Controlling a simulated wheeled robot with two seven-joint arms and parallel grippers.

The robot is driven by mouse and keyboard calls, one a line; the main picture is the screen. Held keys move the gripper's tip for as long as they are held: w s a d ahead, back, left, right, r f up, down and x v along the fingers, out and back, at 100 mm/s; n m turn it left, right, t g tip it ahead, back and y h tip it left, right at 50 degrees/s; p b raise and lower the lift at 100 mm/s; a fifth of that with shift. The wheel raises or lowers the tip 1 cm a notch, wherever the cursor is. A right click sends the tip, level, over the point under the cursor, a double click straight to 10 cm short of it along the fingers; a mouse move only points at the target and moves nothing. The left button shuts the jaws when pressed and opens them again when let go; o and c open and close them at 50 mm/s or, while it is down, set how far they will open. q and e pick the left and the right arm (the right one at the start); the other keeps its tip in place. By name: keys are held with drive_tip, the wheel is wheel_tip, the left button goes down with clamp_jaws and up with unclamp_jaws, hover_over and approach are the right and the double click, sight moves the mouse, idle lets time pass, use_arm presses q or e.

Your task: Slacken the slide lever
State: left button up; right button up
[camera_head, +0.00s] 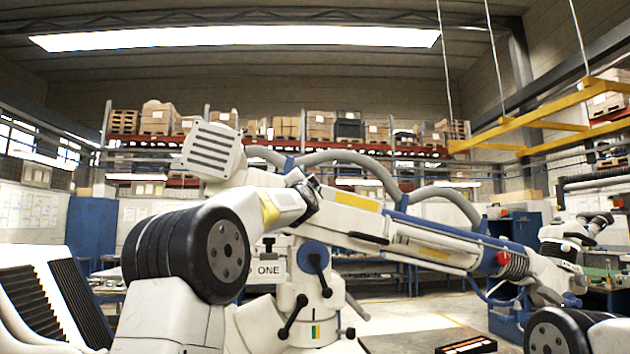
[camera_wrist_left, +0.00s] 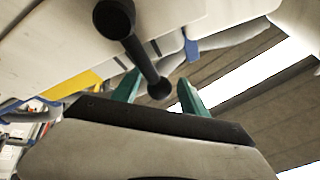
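A white microscope arm (camera_head: 430,240) with yellow labels slants down to the right across the head view. In the left wrist view a black lever (camera_wrist_left: 140,58) with a round end knob hangs from a dark hub on a pale body. My left gripper (camera_wrist_left: 160,82) is open, its two green fingers on either side of the lever's knob end, with gaps showing. In the head view my left gripper (camera_head: 312,198) is beside the arm's upper part; its fingers and that lever cannot be made out there. My right gripper is out of view.
A white column (camera_head: 315,300) with black ball-ended handles (camera_head: 320,272) stands below the arm. The microscope head (camera_head: 568,240) is at the right. A dark low surface (camera_head: 405,340) lies at the bottom. Shelves with boxes (camera_head: 320,125) stand far back.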

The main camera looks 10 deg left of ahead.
use_arm(q)
drive_tip(key=v, duration=0.7)
drive_tip(key=shift+s+f, duration=0.15)
drive_tip(key=shift+s, duration=0.2)
idle(0.4)
drive_tip(key=s+f+n+g+h, duration=0.2)
drive_tip(key=s+f+g, duration=0.6)
drive_tip(key=s+f, duration=1.2)
drive_tip(key=s+f+n+g+h, duration=0.1)
drive_tip(key=s+f+n+g, duration=0.6)
drive_tip(key=s+f, duration=1.2)
wheel_tip(320, 180, down, 3)
drive_tip(key=shift+s+a+f+g+h, duration=0.15)
drive_tip(key=shift+s+a+g+h, duration=0.2)
drive_tip(key=shift+g, duration=0.45)
